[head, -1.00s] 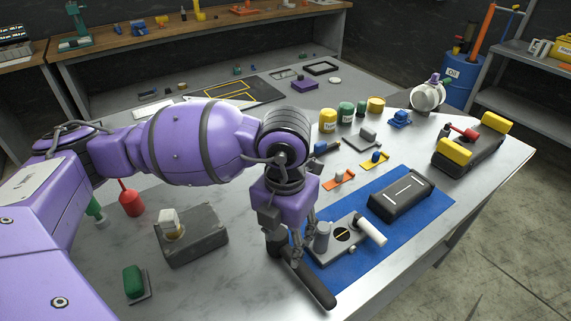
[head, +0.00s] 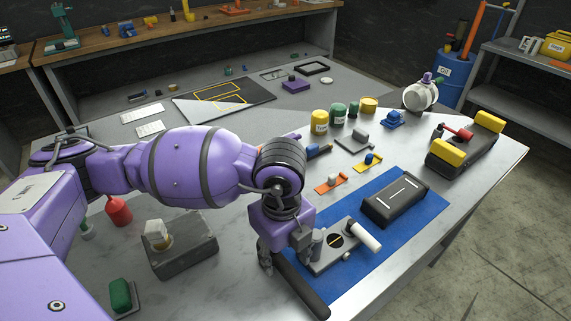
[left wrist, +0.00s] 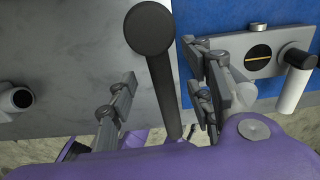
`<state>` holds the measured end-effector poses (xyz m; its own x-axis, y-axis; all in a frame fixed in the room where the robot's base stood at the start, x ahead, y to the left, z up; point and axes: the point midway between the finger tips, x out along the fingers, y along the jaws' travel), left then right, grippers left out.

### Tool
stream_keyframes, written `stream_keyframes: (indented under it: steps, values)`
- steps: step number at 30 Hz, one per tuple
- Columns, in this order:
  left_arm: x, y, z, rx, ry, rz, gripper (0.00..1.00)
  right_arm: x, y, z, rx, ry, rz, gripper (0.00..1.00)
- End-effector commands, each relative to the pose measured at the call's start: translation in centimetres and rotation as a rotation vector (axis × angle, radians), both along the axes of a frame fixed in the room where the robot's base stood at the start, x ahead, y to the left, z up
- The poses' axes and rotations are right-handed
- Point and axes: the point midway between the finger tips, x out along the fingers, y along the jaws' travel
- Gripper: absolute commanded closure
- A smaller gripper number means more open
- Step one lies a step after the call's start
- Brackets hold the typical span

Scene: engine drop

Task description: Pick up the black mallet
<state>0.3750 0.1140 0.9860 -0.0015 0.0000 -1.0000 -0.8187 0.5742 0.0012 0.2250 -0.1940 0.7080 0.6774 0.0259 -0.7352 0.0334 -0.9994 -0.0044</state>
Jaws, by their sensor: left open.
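The black mallet (head: 304,289) lies on the metal table beside the blue mat, near the front edge; its far part is hidden by my left gripper (head: 286,252) in the head view. In the left wrist view the mallet shows as a round black end (left wrist: 150,28) with a dark shaft running down the picture. My left gripper (left wrist: 162,100) is open, with one finger on each side of the shaft and a gap visible on both sides. Whether the fingers reach down to its height is hard to tell. My right gripper is not in view.
A grey plate with a white cylinder (head: 366,236) stands on the blue mat (head: 400,240), close to the right finger. A dark box (head: 395,199) lies behind it. A dark block (head: 182,250) stands to the left. Bare table lies between that block and the mallet.

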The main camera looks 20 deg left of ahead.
Motion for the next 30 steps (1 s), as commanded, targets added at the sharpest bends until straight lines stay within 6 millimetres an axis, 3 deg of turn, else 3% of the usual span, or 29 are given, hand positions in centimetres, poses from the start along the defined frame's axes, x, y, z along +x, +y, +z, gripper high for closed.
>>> stream_keyframes:
  steps: [8, 17, 27, 30]
  values:
    - [-0.3, -0.1, -3.8, 0.001, 0.001, 0.0, 0.53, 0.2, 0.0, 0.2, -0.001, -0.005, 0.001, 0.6]
    - [-0.3, -0.1, -4.2, 0.0, -0.001, -0.002, 0.54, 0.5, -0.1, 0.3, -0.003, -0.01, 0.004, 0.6]
    - [-0.3, -0.1, -4.2, 0.001, -0.001, -0.001, 0.99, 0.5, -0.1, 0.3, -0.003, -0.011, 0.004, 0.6]
    - [-0.3, -0.1, -4.2, 0.001, 0.0, -0.001, 1.0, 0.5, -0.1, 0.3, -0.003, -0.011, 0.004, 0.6]
